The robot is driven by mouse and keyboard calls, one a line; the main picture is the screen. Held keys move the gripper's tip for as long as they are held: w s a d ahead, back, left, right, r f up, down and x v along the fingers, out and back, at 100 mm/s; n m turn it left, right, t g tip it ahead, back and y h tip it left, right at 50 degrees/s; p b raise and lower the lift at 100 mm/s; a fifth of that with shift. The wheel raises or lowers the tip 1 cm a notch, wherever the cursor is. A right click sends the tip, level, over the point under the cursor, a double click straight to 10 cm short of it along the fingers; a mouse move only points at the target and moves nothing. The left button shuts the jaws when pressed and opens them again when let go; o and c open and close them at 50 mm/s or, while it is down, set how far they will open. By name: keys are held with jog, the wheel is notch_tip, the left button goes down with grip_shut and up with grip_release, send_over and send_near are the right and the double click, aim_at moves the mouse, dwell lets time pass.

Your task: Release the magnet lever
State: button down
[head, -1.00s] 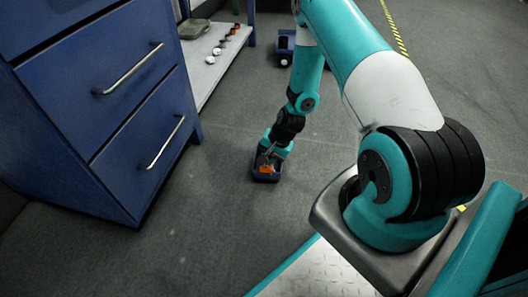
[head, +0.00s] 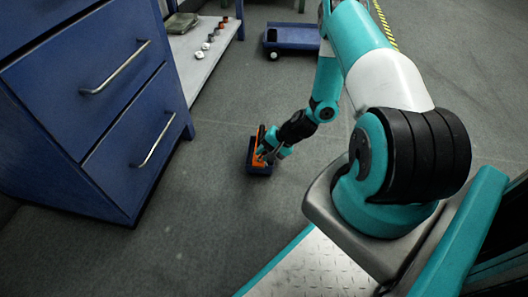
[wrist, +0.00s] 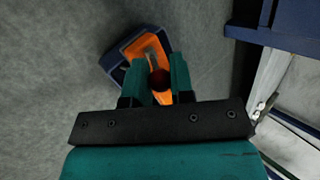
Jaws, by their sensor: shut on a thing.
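The magnet base is a small dark blue block (head: 259,171) on the floor, with an upright orange part (head: 261,140) on it. In the wrist view the blue block (wrist: 115,70) surrounds the orange part (wrist: 137,48), which has a grey slot. My gripper (head: 268,153) is at the right of the orange part in the head view. In the wrist view my gripper (wrist: 160,76) is shut on the knob. The fingers hide part of the lever.
A blue drawer cabinet (head: 95,105) with metal handles stands at the left. A low shelf (head: 205,65) behind it holds several small round items. A blue wheeled cart (head: 292,38) stands at the back. The floor around the block is clear.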

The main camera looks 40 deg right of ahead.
jog(key=c, duration=1)
grip_release()
jog(key=shift+f, duration=0.1)
jog(key=p+v, duration=0.8)
jog(key=v, duration=0.9)
jog(key=shift+r, duration=0.2)
jog(key=shift+s, duration=0.15)
